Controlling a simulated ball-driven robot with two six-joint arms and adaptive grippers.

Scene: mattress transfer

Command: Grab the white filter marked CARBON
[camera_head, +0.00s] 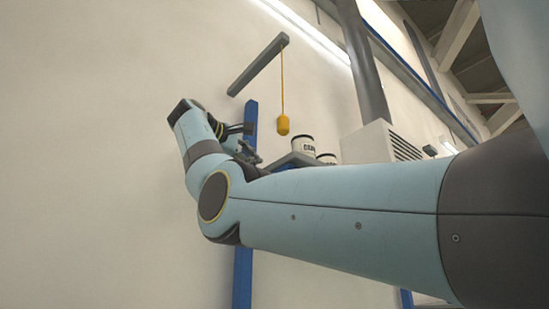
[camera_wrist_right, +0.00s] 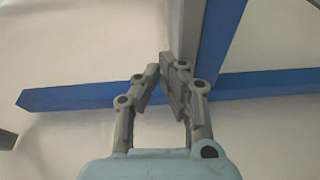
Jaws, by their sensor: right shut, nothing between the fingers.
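A white cylinder with a dark top and dark lettering (camera_head: 304,146) stands upright on a grey shelf (camera_head: 287,162); the lettering is too small to read surely. A second white cylinder (camera_head: 327,158) stands beside it, partly hidden behind my right arm. My right gripper (camera_head: 250,146) is at the far end of my arm, left of the cylinders in the head view and apart from them. In the wrist view its fingertips (camera_wrist_right: 161,68) are together with nothing between them. No cylinder shows in the wrist view. My left gripper is not in view.
A blue post (camera_head: 244,255) stands behind my right gripper; blue beams (camera_wrist_right: 75,96) cross behind the fingers in the wrist view. A yellow weight (camera_head: 283,125) hangs on a cord from a grey bar (camera_head: 259,63). A white vented box (camera_head: 381,144) is right of the shelf.

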